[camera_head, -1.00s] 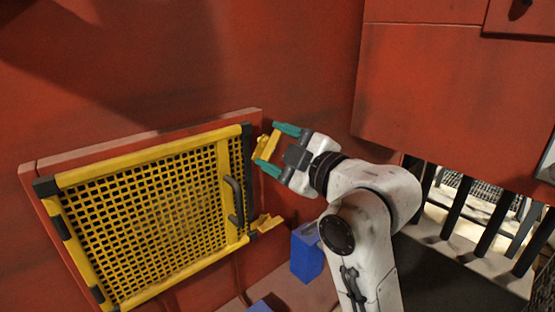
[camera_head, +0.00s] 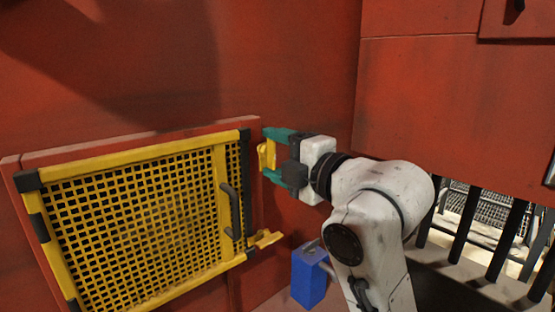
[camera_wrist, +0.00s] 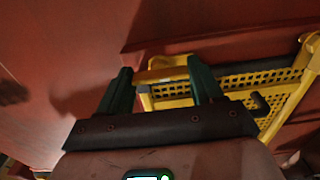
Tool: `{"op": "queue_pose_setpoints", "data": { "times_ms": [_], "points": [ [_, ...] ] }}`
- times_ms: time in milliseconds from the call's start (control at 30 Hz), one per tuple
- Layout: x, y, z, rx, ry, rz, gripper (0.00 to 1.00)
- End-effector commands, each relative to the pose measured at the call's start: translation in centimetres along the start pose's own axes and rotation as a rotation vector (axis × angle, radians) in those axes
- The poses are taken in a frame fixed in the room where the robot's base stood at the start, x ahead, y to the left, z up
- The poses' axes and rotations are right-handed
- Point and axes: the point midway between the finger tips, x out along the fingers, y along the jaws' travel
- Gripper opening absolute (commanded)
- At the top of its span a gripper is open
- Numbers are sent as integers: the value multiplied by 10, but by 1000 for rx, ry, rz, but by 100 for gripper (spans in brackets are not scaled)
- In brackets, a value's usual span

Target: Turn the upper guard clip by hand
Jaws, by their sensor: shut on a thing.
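The upper guard clip (camera_head: 267,155) is a small yellow piece at the upper right corner of the guard in the head view. It stands roughly upright. My gripper (camera_head: 266,153) has its teal fingers shut on this clip, one above and one below it. The guard (camera_head: 140,215) is a yellow frame with mesh, flat in its red surround. The lower clip (camera_head: 264,239) is yellow and sticks out to the right near the guard's lower right corner.
A dark handle (camera_head: 232,210) stands on the guard's right side, close to the clips. A blue box (camera_head: 308,275) sits below my arm. Red walls (camera_head: 445,110) rise behind and to the right. Dark railing bars (camera_head: 470,220) are at the right.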

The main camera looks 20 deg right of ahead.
Motion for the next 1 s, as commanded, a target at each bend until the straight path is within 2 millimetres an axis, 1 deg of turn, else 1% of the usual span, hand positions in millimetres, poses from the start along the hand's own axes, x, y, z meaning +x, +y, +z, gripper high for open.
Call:
{"op": "queue_pose_setpoints", "data": {
  "times_ms": [433, 467, 500, 700, 733, 1000],
  "points": [
    [2, 3, 0, -14, 2, 5, 35],
    [2, 3, 0, -14, 2, 5, 67],
    [2, 3, 0, -14, 2, 5, 70],
    [2, 1, 0, -11, 2, 1, 90],
    [2, 1, 0, -11, 2, 1, 92],
    [1, 0, 0, -10, 1, 0, 92]
  ]
}}
